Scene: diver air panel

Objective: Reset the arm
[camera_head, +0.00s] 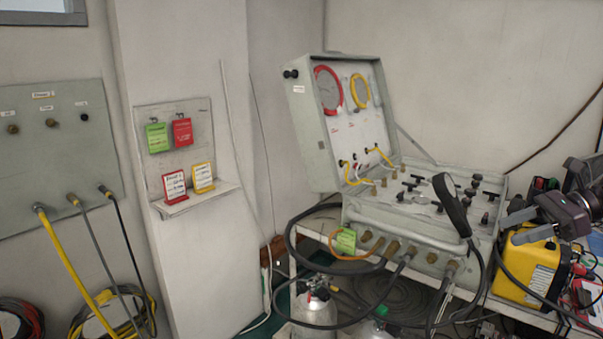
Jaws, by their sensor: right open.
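My right gripper (521,227) is at the right side of the head view, with its dark body coming in from the right edge. Its grey fingers point left and are apart, with nothing seen between them. It is in front of or just above the top of a yellow box (527,274); I cannot tell if they touch. My left gripper is not in view. The diver air panel, an open grey case (400,222), stands left of my right gripper, with its lid (312,140) raised.
Hoses and a green tag (346,240) hang at the case's front, above a gas cylinder (314,308). A wall shelf (195,200) holds red and yellow cards. A grey wall panel (60,150) with hoses is at the left. The space before the pillar is clear.

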